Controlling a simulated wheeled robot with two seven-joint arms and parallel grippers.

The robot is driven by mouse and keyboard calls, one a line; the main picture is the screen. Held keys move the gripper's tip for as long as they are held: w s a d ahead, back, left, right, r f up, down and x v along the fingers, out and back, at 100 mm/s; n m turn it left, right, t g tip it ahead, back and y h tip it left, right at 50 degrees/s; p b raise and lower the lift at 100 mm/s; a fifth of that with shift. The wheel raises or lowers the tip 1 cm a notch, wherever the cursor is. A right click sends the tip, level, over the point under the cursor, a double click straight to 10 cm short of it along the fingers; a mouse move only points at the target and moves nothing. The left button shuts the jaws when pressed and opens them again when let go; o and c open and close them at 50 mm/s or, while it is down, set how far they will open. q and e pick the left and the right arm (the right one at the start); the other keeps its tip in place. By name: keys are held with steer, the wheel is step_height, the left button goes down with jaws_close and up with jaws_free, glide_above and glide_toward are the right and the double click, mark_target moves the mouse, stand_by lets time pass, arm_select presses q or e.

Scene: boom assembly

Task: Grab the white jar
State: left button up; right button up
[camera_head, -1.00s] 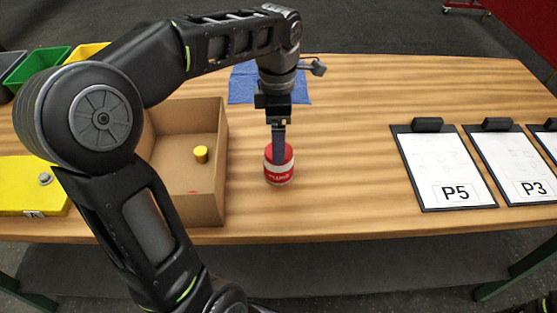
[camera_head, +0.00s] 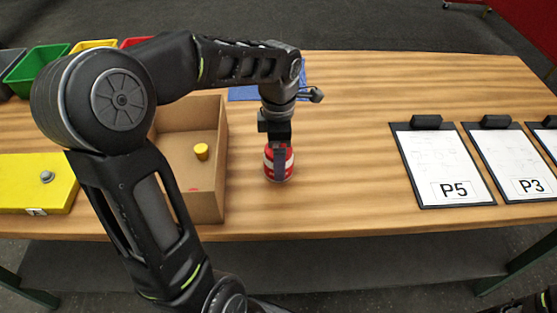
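A small jar (camera_head: 270,168) with red bands and a white band stands upright on the wooden table, just right of the cardboard box. My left gripper (camera_head: 280,163) points straight down at it from above. One dark finger covers the middle of the jar's near side, and the gripper body sits just over its top. The other finger is hidden, so I cannot tell whether the fingers press on the jar.
The open cardboard box (camera_head: 222,165) holds a small yellow cylinder (camera_head: 201,151). A yellow case (camera_head: 30,180) and colored bins (camera_head: 40,65) are at the left. A blue sheet (camera_head: 240,94) lies behind the jar. Clipboards (camera_head: 432,145) lie at the right. The table between is clear.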

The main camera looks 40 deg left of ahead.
arm_select(q)
steer(key=shift+f, duration=0.6)
steer(key=shift+c, duration=0.3)
steer(key=c, duration=1.6)
step_height(320, 180, up, 10)
steer(key=shift+r+b, duration=0.1)
steer(key=shift+b, duration=0.2)
